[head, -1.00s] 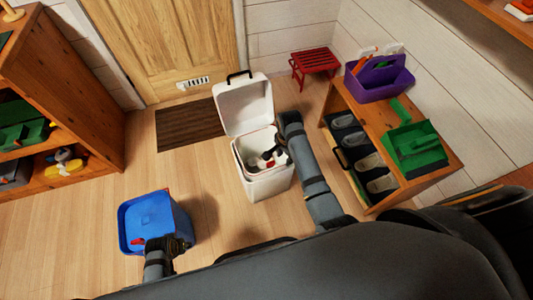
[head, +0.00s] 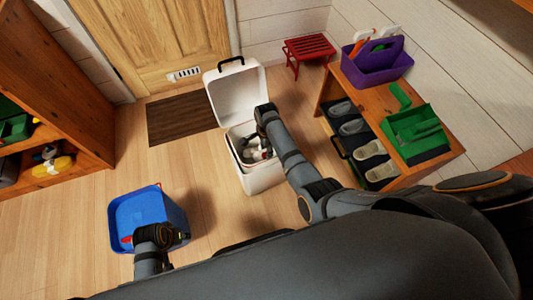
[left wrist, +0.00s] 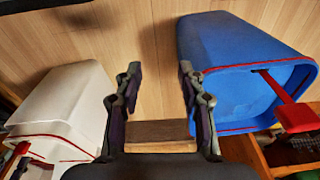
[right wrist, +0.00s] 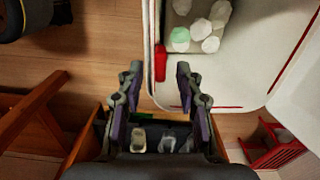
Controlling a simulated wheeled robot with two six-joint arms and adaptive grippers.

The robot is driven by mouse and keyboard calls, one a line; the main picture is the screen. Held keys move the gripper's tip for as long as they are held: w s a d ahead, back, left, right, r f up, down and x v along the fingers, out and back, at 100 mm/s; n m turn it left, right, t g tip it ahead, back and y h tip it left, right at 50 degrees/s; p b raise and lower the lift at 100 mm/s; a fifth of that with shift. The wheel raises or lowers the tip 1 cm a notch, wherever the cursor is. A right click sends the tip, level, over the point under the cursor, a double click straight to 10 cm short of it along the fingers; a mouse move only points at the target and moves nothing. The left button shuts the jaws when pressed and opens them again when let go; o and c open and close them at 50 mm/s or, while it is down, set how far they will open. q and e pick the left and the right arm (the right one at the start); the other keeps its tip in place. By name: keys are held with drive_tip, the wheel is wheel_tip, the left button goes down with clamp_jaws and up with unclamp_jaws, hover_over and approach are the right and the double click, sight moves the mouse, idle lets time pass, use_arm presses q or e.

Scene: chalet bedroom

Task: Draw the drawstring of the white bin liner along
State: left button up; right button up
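The white bin (head: 262,180) stands on the floor with its lid (head: 236,95) open; it also shows in the left wrist view (left wrist: 65,105). Its white liner has a red drawstring edge, and a red drawstring tab (right wrist: 160,63) shows at the bin's rim in the right wrist view. My right gripper (head: 262,148) is over the bin's opening. In the right wrist view it is open (right wrist: 158,70), with the red tab between and just beyond its fingertips; I see no grip. My left gripper (head: 182,236) is open and empty beside the blue bin (left wrist: 245,60).
The blue bin (head: 150,212) has a red tab (left wrist: 293,115) of its own. A wooden shoe bench (head: 440,152) stands to the right, holding a purple caddy (head: 375,68) and a green dustpan (head: 415,130). A red stool (head: 308,46) and a brown mat (head: 180,118) lie behind.

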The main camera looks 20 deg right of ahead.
use_arm(q)
drive_tip(key=shift+d+r, duration=0.2)
drive_tip(key=shift+r, duration=0.65)
drive_tip(key=shift+d+r, duration=0.15)
drive_tip(key=shift+r, duration=0.65)
use_arm(e)
drive_tip(key=shift+f, duration=1)
clamp_jaws()
